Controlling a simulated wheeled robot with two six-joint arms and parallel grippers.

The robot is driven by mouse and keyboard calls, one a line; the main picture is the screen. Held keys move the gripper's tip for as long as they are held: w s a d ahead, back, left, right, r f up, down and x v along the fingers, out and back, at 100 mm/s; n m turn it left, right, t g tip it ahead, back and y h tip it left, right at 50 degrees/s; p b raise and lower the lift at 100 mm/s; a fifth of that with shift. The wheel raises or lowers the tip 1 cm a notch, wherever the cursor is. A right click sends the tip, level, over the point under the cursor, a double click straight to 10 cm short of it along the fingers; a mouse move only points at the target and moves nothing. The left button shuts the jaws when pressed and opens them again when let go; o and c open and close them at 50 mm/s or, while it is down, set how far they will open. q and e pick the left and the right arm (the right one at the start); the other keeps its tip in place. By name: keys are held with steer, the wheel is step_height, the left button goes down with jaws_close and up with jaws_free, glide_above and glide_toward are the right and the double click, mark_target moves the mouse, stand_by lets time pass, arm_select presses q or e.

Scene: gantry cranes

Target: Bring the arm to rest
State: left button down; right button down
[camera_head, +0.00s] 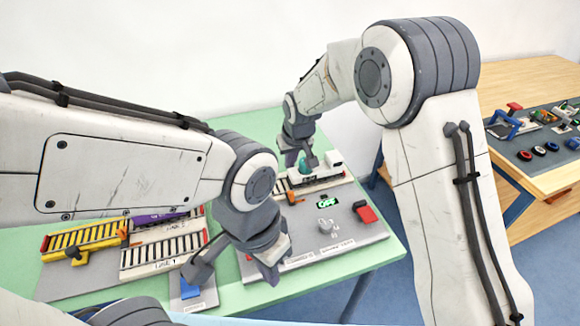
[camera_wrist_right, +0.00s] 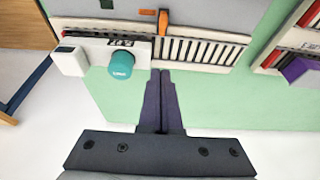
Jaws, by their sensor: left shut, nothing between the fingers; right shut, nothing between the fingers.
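My left gripper (camera_head: 271,276) hangs over the front edge of the grey board, near a blue block (camera_head: 189,288). Its fingers are shut and empty. My right gripper (camera_head: 309,160) is farther back, beside the teal knob and white block. In the right wrist view my right gripper (camera_wrist_right: 161,76) has its two dark fingers together, with nothing between them. The tips appear just beside a striped track (camera_wrist_right: 200,48) and the teal knob (camera_wrist_right: 121,64); I cannot tell whether they touch anything.
A green table (camera_head: 371,262) carries a grey board with a yellow track (camera_head: 85,237), white tracks (camera_head: 165,249) and a red block (camera_head: 366,212). A wooden table (camera_head: 515,82) with small parts stands at the right.

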steer(key=shift+d, duration=0.1)
stand_by(0.3)
steer(key=s+d+r+n+g, duration=0.1)
steer(key=s+r, duration=0.3)
steer(key=s, duration=0.4)
steer(key=s+r+g, duration=0.1)
steer(key=s+r, duration=0.2)
steer(key=s, duration=0.5)
steer(key=s+d+n+g, duration=0.1)
steer(key=s+d, duration=0.2)
steer(key=s, duration=0.6)
steer(key=s+d+r+n, duration=0.1)
steer(key=s+d, duration=0.3)
steer(key=s, duration=0.5)
steer(key=shift+s+g, duration=0.4)
